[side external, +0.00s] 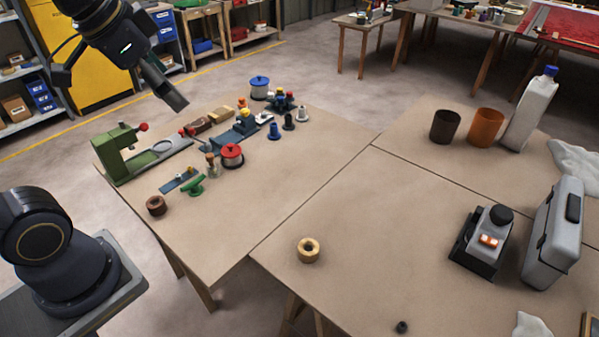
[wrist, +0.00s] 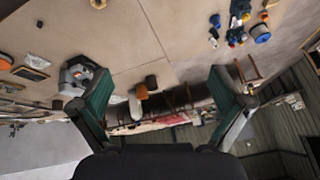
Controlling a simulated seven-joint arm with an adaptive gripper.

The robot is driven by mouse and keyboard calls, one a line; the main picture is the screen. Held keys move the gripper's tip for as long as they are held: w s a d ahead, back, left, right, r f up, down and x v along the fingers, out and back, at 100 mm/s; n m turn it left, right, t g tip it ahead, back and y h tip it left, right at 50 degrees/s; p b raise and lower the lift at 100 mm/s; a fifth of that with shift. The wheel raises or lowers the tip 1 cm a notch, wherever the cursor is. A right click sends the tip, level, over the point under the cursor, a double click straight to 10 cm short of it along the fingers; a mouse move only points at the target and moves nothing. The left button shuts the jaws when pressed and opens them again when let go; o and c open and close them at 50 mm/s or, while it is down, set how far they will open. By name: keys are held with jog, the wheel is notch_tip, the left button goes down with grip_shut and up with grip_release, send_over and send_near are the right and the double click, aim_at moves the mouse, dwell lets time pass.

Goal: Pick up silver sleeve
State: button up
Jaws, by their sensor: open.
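The silver sleeve (side external: 302,115) appears to be the small light-grey flanged piece standing upright on the left table in the side view. It is at the right end of a short row, beside a dark grey sleeve (side external: 288,121) and a blue sleeve (side external: 273,131). My gripper (side external: 172,94) is in the air above the far left part of that table, well left of the silver sleeve. In the wrist view my gripper (wrist: 160,76) has its two fingers wide apart with nothing between them. I cannot surely pick out the silver sleeve there.
Left of the sleeves stand a red-topped spool (side external: 232,155), a blue-topped spool (side external: 259,87) and a green press (side external: 118,154). A wooden ring (side external: 308,250), a grey case (side external: 553,232) and an orange cup (side external: 486,127) are on the right table. Its middle is clear.

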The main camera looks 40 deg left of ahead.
jog(key=s+d+f+n, duration=0.2)
jog(key=s+f, duration=0.3)
jog(key=shift+s+f+n, duration=0.25)
jog(key=shift+n, duration=0.15)
jog(key=shift+w+r+n, duration=0.1)
jog(key=shift+r+n, duration=0.05)
jog(key=shift+n, duration=0.25)
jog(key=shift+c, duration=0.2)
jog(key=c, duration=1)
jog(key=shift+o, duration=0.2)
